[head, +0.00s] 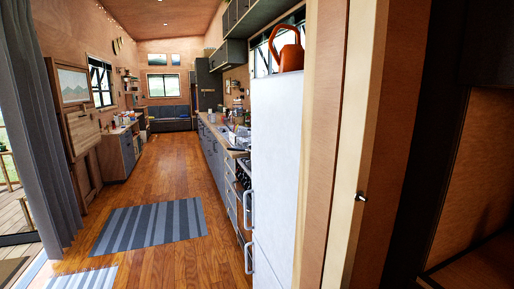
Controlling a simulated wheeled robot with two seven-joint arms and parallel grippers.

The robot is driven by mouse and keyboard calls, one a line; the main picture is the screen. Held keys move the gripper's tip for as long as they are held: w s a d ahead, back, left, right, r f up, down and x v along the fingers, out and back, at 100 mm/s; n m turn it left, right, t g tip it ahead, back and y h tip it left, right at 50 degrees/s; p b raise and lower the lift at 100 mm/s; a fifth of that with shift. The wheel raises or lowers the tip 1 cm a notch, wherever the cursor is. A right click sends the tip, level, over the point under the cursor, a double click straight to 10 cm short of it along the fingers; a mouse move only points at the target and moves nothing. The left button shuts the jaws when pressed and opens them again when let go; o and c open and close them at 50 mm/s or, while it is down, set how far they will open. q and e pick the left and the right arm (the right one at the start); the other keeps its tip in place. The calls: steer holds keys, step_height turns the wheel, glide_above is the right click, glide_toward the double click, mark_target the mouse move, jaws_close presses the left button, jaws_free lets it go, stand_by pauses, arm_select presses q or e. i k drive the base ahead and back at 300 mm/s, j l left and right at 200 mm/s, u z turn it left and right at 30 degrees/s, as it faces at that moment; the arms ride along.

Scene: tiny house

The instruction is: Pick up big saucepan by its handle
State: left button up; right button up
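I cannot make out the big saucepan in the head view. A stove (243,177) stands along the right-hand kitchen run, just past the white fridge (275,150), and is seen at a steep angle. Dark shapes are on or near the counter (222,130) behind it, too small to tell apart. The fridge hides part of the stove and counter. Neither of my grippers is in view.
Wooden floor (160,180) runs clear down the middle, with a striped rug (150,224) on it. A door frame (350,140) and the fridge stand close on the right. A grey curtain (40,130) hangs left. An orange watering can (288,50) sits on the fridge.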

mark_target(249, 152)
steer(key=i+j+z, duration=0.1)
steer(key=i+j, duration=0.5)
steer(key=i+j+z, duration=0.1)
steer(key=i+j, duration=0.45)
steer(key=j, duration=0.25)
steer(key=i+j+z, duration=0.1)
steer(key=z, duration=0.3)
steer(key=i+j+z, duration=0.15)
steer(key=z, duration=0.2)
steer(key=i+j+z, duration=0.2)
steer(key=z, duration=0.2)
